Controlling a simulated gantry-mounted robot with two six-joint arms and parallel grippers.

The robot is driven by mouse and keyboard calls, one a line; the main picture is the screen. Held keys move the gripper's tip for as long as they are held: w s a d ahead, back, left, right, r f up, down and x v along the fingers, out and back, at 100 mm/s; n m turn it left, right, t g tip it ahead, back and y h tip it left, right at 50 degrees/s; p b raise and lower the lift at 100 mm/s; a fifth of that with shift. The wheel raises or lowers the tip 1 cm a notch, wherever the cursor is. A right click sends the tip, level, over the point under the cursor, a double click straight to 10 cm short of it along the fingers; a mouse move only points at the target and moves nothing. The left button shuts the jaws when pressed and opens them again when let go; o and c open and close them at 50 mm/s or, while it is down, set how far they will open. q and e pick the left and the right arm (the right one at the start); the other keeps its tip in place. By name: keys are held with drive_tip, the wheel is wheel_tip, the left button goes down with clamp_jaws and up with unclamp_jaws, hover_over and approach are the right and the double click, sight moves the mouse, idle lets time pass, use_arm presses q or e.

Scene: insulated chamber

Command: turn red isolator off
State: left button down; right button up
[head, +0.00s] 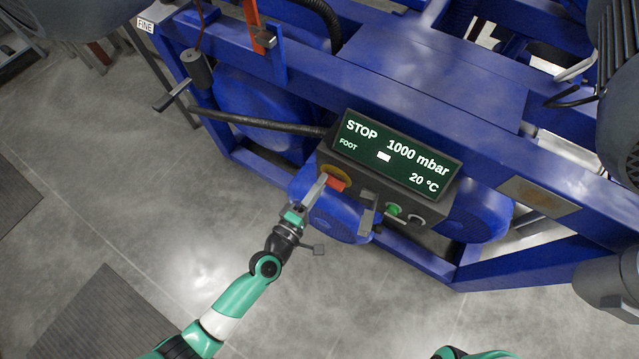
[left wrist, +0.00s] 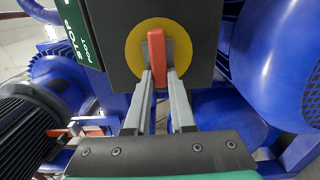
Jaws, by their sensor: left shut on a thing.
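The red isolator handle (head: 336,184) sits on a yellow disc (head: 333,171) at the left of the dark control box under the display. In the left wrist view the handle (left wrist: 157,57) stands upright in the picture across the yellow disc (left wrist: 133,52). My left gripper (head: 321,181) is at the handle, shut on it, with one finger on each side in the left wrist view (left wrist: 163,76). The display (head: 395,156) reads STOP, FOOT, 1000 mbar and 20 °C. My right gripper is out of view.
A green button (head: 393,210) and a dark round control (head: 415,219) are on the same box, right of the isolator. Blue frame beams (head: 420,110) run behind the box. A dark hose (head: 255,122) runs to its left. The grey floor (head: 130,200) at left is mostly clear.

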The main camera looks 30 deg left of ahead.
use_arm(q)
drive_tip(key=c, duration=0.8)
unclamp_jaws()
drive_tip(key=shift+o, duration=0.2)
drive_tip(key=s, duration=1.1)
drive_tip(key=shift+s+a+p, duration=0.15)
drive_tip(key=shift+s+p, duration=0.15)
drive_tip(key=shift+s, duration=0.05)
